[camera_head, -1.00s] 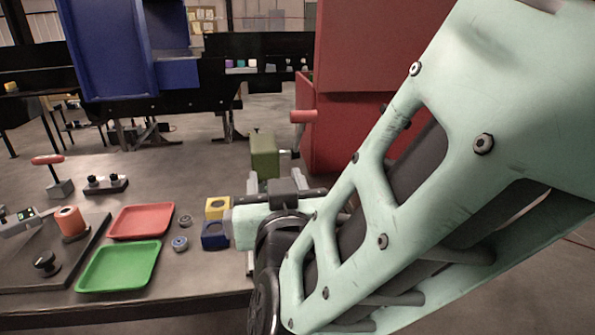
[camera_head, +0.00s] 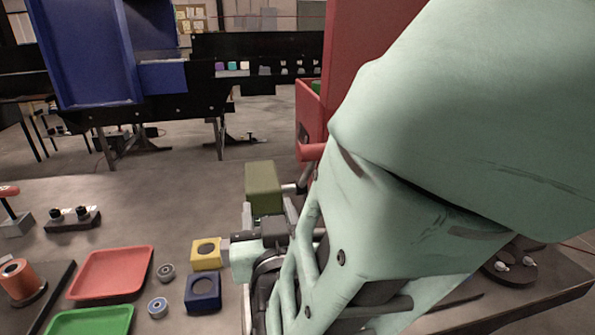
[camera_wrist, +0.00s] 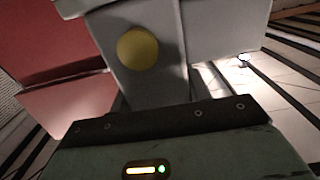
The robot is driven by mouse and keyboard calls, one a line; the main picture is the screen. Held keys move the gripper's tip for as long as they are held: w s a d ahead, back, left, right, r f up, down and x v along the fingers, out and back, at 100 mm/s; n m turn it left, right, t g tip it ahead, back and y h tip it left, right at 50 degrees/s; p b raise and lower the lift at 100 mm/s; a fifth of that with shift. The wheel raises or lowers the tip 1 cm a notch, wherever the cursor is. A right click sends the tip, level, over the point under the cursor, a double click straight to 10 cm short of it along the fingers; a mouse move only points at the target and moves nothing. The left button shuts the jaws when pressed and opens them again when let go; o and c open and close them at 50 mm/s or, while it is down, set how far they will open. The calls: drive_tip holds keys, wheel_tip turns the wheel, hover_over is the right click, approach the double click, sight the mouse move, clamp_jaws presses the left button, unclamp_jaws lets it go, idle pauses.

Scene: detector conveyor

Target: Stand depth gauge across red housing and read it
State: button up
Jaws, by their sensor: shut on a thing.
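My gripper (camera_head: 246,260) is by the front right of the bench, partly hidden behind my arm, beside a yellow block with a round bore (camera_head: 206,255). In the wrist view, a grey block with a yellow disc (camera_wrist: 138,48) stands directly beyond my gripper's palm. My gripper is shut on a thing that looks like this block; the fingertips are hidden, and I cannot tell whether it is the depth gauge. No square red housing is clear. An orange-red cylinder with a hole in its top (camera_head: 17,280) stands at the far left.
A dark blue bored block (camera_head: 203,291) and two small rings lie by the yellow one. A red tray (camera_head: 112,272) and a green tray (camera_head: 92,322) lie to the left. An olive block (camera_head: 264,187) stands behind my gripper. A red cabinet (camera_head: 350,55) rises behind it.

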wheel_tip(320, 180, down, 4)
drive_tip(key=shift+f, duration=0.2)
idle(0.3)
drive_tip(key=shift+f, duration=0.45)
drive_tip(key=shift+f+b, duration=0.15)
drive_tip(key=shift+b, duration=0.2)
drive_tip(key=o, duration=1.4)
